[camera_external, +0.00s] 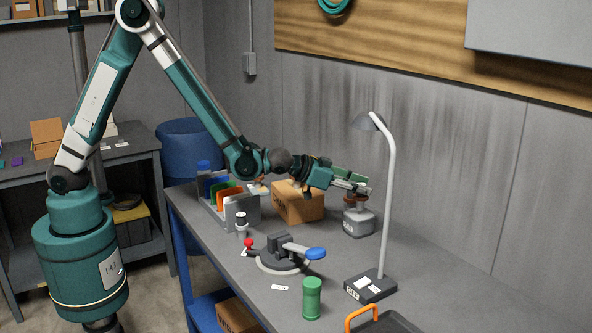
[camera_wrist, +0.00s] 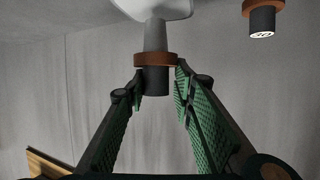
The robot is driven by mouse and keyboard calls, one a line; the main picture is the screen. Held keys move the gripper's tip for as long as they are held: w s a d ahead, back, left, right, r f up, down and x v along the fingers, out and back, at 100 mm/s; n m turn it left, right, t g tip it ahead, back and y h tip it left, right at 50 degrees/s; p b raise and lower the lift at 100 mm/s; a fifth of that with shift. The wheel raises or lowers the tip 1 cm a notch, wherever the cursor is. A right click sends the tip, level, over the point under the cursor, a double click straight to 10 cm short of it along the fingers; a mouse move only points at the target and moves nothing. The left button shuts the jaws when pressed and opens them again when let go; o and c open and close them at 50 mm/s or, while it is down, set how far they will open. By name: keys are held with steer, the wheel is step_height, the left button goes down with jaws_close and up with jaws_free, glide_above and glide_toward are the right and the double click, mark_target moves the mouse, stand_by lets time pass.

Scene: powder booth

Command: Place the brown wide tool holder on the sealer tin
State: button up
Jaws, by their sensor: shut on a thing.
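The brown wide tool holder (camera_wrist: 146,59) is a brown ring with a dark cylinder. My gripper (camera_wrist: 159,70) is shut on it, with green-padded fingers at either side. In the external view the holder (camera_external: 355,201) is at my gripper's tips (camera_external: 358,188), right over the sealer tin. The sealer tin (camera_external: 359,222) is a squat grey container with a label, standing on the bench near the wall.
A cardboard box (camera_external: 298,203) and a file rack (camera_external: 226,207) stand left of the tin. A lamp (camera_external: 386,210) rises at its right. A toggle clamp (camera_external: 284,256) and a green canister (camera_external: 312,298) are nearer. Another brown-and-dark piece (camera_wrist: 263,20) shows in the wrist view.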

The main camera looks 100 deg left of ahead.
steer(key=shift+f, duration=0.8)
steer(key=shift+f, duration=0.15)
steer(key=o, duration=1.1)
steer(key=shift+r, duration=0.25)
steer(key=v, duration=1.2)
steer(key=shift+f+p, duration=0.15)
steer(key=shift+p, duration=0.2)
